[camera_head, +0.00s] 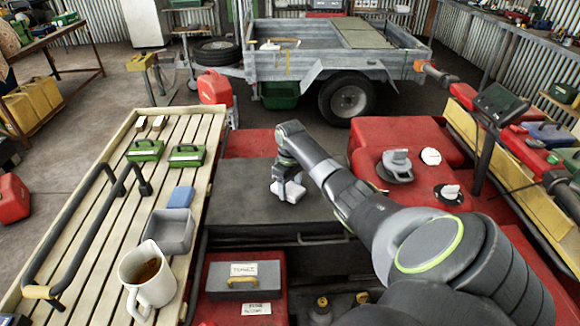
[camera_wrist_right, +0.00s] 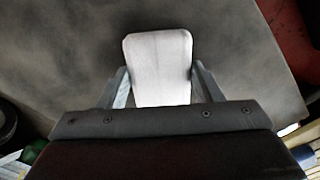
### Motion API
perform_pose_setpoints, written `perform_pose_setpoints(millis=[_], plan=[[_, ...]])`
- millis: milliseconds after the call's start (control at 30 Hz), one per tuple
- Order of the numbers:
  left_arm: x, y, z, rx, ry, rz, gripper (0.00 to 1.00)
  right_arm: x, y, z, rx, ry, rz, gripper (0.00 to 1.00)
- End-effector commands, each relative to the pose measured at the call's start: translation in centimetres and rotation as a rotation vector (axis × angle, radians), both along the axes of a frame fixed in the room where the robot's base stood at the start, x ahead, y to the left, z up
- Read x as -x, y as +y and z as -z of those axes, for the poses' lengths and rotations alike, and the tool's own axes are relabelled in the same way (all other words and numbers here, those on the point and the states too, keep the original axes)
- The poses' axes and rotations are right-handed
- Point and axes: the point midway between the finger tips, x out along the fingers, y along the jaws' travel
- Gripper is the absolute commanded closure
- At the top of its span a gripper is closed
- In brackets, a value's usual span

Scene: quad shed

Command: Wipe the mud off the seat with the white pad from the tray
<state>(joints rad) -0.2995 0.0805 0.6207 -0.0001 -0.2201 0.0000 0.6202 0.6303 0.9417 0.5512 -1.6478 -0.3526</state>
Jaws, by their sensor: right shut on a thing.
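The white pad (camera_head: 290,191) is in the jaws of my right gripper (camera_head: 287,179), low over the dark seat (camera_head: 240,207). In the right wrist view the pad (camera_wrist_right: 160,65) sticks out between the two fingers (camera_wrist_right: 160,88), which are shut on it. Its underside is hidden, so I cannot tell if it touches the seat. A faint grey-brown film shows on the seat (camera_wrist_right: 70,50); no distinct mud patch is clear. The grey tray (camera_head: 170,231) stands on the slatted rack at left and looks empty. My left gripper is not in view.
The slatted wooden rack (camera_head: 100,222) also holds a mug (camera_head: 148,276) of brown liquid, a blue block (camera_head: 181,197), green boxes (camera_head: 187,155) and a black rail. Red bodywork with caps (camera_head: 397,165) is at right.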

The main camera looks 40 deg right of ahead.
Motion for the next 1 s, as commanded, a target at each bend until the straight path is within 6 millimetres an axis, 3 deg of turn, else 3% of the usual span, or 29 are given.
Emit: perform_pose_setpoints(millis=[33,200,500,1000], plan=[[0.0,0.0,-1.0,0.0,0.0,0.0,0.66,0.3,0.2,-0.4,-0.001,0.002,0.0,0.59],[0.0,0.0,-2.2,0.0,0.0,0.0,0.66,0.9,0.8,-0.3,-0.001,0.001,0.0,0.59],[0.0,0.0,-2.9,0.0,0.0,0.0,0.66,1.1,0.9,0.1,0.0,0.001,0.001,0.59],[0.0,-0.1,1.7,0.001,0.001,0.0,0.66,-1.5,-1.3,1.0,0.001,0.0,0.002,0.59]])
